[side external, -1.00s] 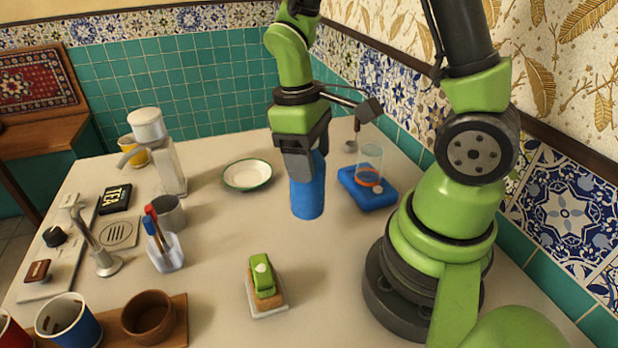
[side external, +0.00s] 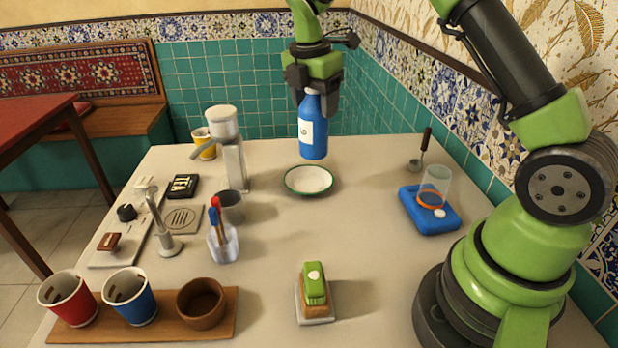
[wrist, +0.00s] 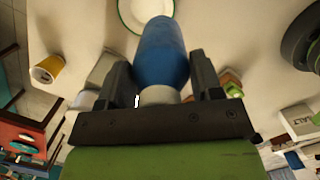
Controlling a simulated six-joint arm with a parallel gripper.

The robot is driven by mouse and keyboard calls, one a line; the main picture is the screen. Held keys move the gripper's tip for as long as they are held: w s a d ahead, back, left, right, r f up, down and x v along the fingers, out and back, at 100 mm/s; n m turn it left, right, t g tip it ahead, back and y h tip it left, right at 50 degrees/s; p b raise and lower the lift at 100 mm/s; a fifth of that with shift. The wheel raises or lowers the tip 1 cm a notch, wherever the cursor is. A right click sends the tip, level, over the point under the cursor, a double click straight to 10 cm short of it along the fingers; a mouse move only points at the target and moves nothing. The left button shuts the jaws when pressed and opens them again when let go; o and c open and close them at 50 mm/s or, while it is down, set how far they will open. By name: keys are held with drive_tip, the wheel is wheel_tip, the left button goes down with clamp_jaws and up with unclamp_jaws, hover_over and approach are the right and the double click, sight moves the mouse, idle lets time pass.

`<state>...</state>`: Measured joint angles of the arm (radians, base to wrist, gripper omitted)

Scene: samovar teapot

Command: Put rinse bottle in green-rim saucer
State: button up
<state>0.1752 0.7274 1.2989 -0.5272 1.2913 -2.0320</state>
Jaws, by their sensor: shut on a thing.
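The rinse bottle (side external: 313,128) is blue with a white label and hangs upright from my gripper (side external: 312,92). My gripper is shut on the bottle's upper part. In the side external view the bottle's base is just above and behind the green-rim saucer (side external: 309,180) in the picture; its exact height over the table is hard to tell. The saucer is white, lies flat and looks empty. In the wrist view the bottle (wrist: 162,58) sits between the fingers of my gripper (wrist: 160,92), and part of the saucer (wrist: 146,10) shows beyond its base.
A white dispenser (side external: 231,150) and a grey cup (side external: 230,207) stand left of the saucer. A blue scale (side external: 430,212) with a clear beaker stands at right. The table between saucer and sponge is clear.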

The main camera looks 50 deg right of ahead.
drive_tip(key=w+d+f+n, duration=0.2)
drive_tip(key=w+f+n, duration=0.1)
drive_tip(key=f, duration=0.7)
drive_tip(key=shift+n+t, duration=0.4)
drive_tip(key=shift+n, duration=0.3)
drive_tip(key=shift+w+f, duration=0.1)
drive_tip(key=shift+f, duration=0.05)
drive_tip(key=o, duration=1.4)
drive_tip(key=shift+o, duration=0.2)
